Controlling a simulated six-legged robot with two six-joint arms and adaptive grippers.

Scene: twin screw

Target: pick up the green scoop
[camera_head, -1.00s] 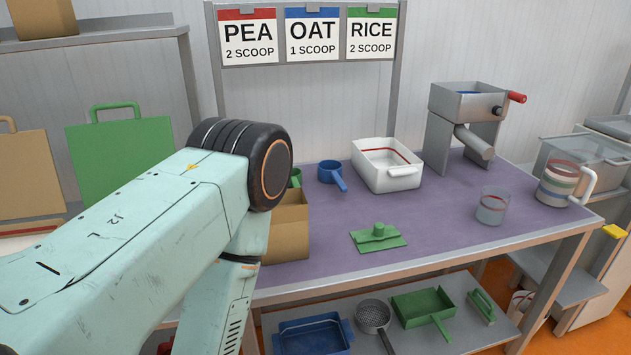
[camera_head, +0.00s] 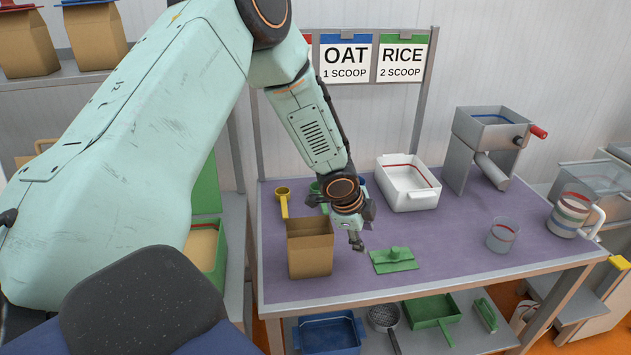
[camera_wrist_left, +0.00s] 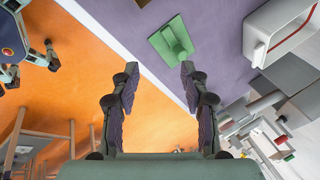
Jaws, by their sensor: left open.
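The green scoop (camera_head: 316,188) stands near the back of the purple table, between a yellow scoop (camera_head: 283,194) and my left wrist; my wrist hides part of it. It does not show clearly in the left wrist view. My left gripper (camera_head: 356,241) hangs over the table, pointing down, in front and to the right of the green scoop, beside a brown paper bag. In the left wrist view my left gripper (camera_wrist_left: 158,82) is open with nothing between its fingers. My right gripper is not in view.
The open brown bag (camera_head: 310,258) stands in front of the scoops. A flat green tool with a raised grip (camera_head: 394,260) lies right of my gripper. A white bin (camera_head: 408,185), a clear cup (camera_head: 502,237) and a metal hopper (camera_head: 490,140) stand farther right.

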